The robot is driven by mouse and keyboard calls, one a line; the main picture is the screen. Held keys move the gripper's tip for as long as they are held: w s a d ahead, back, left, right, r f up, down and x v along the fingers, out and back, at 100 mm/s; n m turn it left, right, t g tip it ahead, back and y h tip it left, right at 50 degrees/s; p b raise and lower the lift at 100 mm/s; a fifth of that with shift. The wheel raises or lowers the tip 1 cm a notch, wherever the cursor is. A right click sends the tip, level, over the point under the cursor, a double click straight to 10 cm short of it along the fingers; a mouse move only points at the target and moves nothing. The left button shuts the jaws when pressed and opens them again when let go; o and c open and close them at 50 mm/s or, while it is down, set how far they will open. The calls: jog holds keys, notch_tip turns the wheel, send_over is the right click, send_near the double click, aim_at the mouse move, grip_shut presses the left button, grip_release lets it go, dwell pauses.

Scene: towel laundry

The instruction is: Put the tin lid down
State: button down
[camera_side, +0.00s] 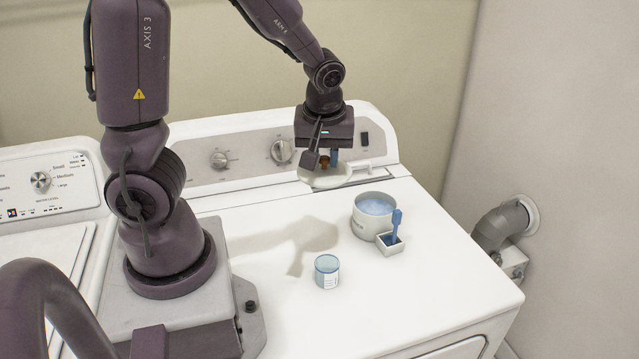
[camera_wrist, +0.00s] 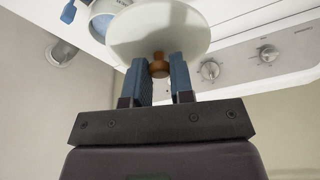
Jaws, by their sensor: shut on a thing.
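The tin lid (camera_wrist: 160,30) is a pale, cream-coloured disc with a small brown knob (camera_wrist: 159,66) on it. My gripper (camera_wrist: 160,72) is shut on the knob with its two blue finger pads, one on each side. In the side view my gripper (camera_side: 325,160) holds the lid (camera_side: 327,179) at the back of the washer top, in front of the control panel; I cannot tell whether the lid touches anything below. The open white tin (camera_side: 357,226) stands to the front right of the lid, with pale blue contents. It also shows partly behind the lid in the wrist view (camera_wrist: 97,24).
A small white square box (camera_side: 390,250) with a blue scoop (camera_side: 396,225) stands against the tin's front right. A pale handled item (camera_side: 362,172) lies behind the tin. The washer top (camera_side: 430,270) is clear at right.

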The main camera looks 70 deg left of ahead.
jog(key=s+a+f+n, duration=0.1)
jog(key=s+a+f, duration=0.35)
jog(key=a, duration=0.25)
jog(key=s+a+f+n, duration=0.1)
jog(key=s+a+f, duration=0.2)
jog(key=a+f, duration=0.25)
jog(key=w+f+m, duration=0.1)
jog(key=f, duration=0.1)
jog(key=w+a+f+m, duration=0.1)
jog(key=w+f, duration=0.1)
jog(key=w+a+f+m, duration=0.1)
jog(key=f, duration=0.1)
jog(key=shift+w+a+f+m, duration=0.15)
jog(key=shift+w+f+m, duration=0.05)
jog(key=shift+m, duration=0.1)
jog(key=shift+f, duration=1.85)
